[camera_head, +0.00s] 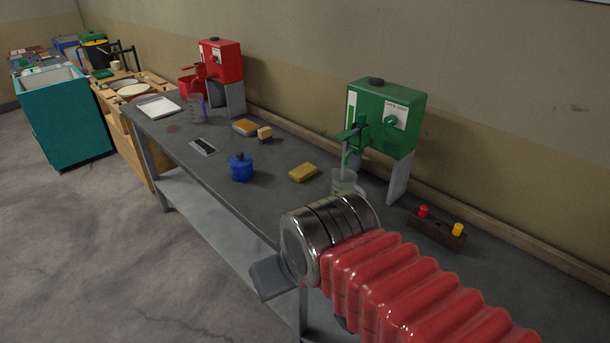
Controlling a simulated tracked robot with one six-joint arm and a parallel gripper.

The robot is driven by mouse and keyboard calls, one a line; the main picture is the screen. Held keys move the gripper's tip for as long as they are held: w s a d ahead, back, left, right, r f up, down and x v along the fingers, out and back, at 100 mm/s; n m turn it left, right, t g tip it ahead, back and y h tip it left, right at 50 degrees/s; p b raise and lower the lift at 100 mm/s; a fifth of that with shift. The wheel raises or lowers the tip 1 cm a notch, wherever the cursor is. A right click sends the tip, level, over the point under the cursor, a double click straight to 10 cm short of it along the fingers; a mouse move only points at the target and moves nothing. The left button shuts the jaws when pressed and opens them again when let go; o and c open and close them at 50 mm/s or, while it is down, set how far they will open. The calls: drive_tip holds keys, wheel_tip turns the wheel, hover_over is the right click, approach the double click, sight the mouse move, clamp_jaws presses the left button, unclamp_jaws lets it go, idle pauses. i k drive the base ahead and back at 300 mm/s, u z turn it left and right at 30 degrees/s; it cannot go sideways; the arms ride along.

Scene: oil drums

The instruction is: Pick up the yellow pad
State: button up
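A yellow pad (303,172) lies flat on the dark grey workbench (270,212), left of the green dispenser and right of a blue bottle. My arm, in a red ribbed sleeve with a metal collar, reaches in from the lower right. My gripper (268,280) shows only as a grey part at the collar's lower left, by the bench's front edge. It is apart from the pad, nearer to the camera. Whether its fingers are open or shut is hidden.
A green dispenser (385,115) with a clear jug (344,183) below it stands right of the pad. A blue bottle (241,167) is left of it. An orange-topped pad (245,126), a small tan block (265,133) and a red dispenser (221,62) stand farther back.

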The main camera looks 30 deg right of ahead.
sight(302, 173)
drive_tip(key=u, duration=1.2)
drive_tip(key=i, duration=2.4)
drive_tip(key=z, duration=0.7)
